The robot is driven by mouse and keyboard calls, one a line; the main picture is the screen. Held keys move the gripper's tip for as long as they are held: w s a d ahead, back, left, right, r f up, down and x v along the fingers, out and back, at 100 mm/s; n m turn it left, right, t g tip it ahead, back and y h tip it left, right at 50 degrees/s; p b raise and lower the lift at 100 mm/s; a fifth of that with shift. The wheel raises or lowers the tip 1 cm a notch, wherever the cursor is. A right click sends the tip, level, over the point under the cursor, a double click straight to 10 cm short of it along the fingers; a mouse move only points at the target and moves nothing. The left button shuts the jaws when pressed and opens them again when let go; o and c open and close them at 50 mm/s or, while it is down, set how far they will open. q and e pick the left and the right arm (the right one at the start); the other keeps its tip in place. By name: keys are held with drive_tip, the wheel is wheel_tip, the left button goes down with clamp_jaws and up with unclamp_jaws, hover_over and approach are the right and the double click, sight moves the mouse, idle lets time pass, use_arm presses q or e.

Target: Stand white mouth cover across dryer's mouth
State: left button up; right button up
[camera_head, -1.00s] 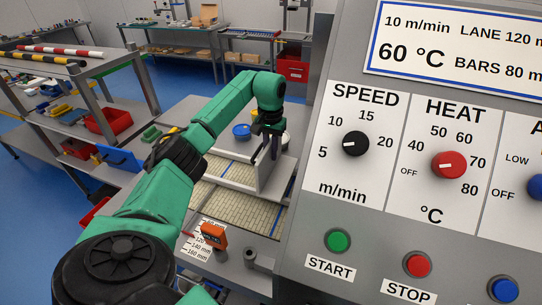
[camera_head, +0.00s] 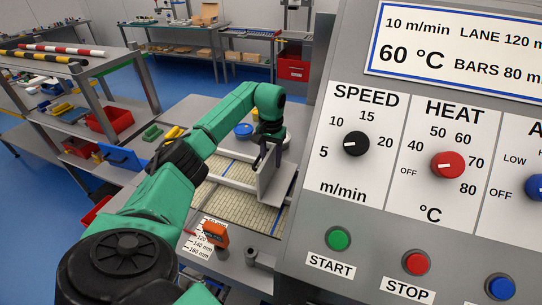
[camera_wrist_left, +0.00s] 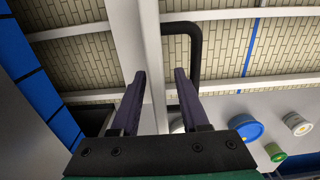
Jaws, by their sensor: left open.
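The white mouth cover (camera_head: 270,184) stands upright across the lane, close to the dryer (camera_head: 306,150) at the right. The dryer's mouth itself is hidden. My left gripper (camera_head: 268,160) is at the top of the cover, fingers pointing down. In the left wrist view its open fingers (camera_wrist_left: 159,95) are on either side of the cover's pale top edge (camera_wrist_left: 148,60), with gaps visible. A black bent handle (camera_wrist_left: 194,50) shows beside that edge. I cannot tell whether the cover's lower edge is fully seated. My right gripper is out of view.
The tiled belt (camera_head: 242,206) runs under pale rails (camera_head: 237,184). An orange block (camera_head: 214,233) and a millimetre scale lie at the lane's near side. A blue-lidded tub (camera_head: 243,130) stands beyond the arm. The control panel (camera_head: 400,220) fills the right.

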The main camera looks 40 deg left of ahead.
sight(271, 149)
use_arm(q)
drive_tip(key=shift+r, duration=0.4)
wheel_tip(271, 149, up, 6)
drive_tip(key=b, duration=0.2)
drive_tip(key=shift+b, duration=0.3)
wheel_tip(271, 149, up, 6)
drive_tip(key=shift+f, duration=0.1)
